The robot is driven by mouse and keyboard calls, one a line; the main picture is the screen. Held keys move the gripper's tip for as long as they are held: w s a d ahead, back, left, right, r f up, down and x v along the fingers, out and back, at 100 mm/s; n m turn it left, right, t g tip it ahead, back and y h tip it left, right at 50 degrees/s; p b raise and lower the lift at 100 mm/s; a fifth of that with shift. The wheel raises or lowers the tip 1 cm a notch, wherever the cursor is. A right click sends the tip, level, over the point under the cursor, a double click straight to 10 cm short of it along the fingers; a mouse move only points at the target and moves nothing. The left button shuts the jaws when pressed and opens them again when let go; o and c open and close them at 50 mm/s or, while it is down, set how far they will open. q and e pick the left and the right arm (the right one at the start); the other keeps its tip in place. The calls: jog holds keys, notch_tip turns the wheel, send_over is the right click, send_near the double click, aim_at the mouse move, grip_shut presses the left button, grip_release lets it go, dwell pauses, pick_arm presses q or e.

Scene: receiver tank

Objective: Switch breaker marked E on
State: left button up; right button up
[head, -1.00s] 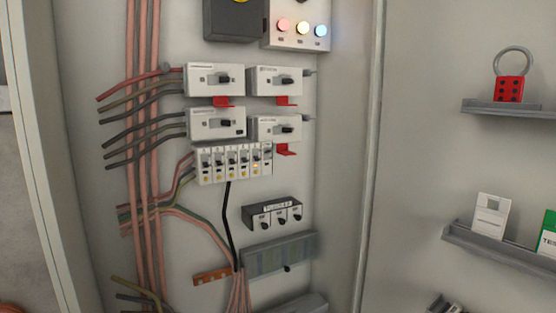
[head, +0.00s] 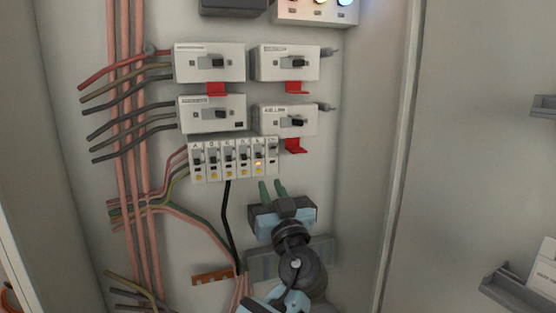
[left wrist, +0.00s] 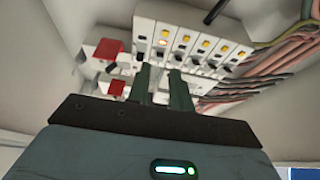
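A row of small breakers (head: 213,162) is on the back panel, with dark toggles and lamps below them. The breaker fifth from the left, seemingly E (head: 258,160), has a bright orange lamp; the other lamps are dull yellow. Its letter and toggle position are too small to be sure of. My left gripper (head: 272,186) is just below the row's right end, its green fingers pointing up, apart and with nothing between them. The left wrist view shows the fingers (left wrist: 161,90) in front of the row and the lit lamp (left wrist: 163,43). My right gripper is out of view.
Larger white switch boxes (head: 209,64) with red tabs (head: 294,146) sit above the row. Cables (head: 125,130) run down the left, and a black cable (head: 229,215) drops from the row. A wall shelf (head: 518,290) is at right.

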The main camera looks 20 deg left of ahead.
aim_at(260, 158)
pick_arm(q)
jog(key=shift+r, duration=0.55)
jog(key=p+x, duration=0.1)
jog(key=x, duration=0.5)
jog(key=shift+w+a+r+p, duration=0.2)
jog(key=shift+w+a+p, duration=0.05)
jog(key=shift+p, duration=0.05)
jog(key=shift+w+a, duration=0.25)
jog(key=shift+w, duration=0.1)
jog(key=shift+c, duration=0.4)
grip_shut()
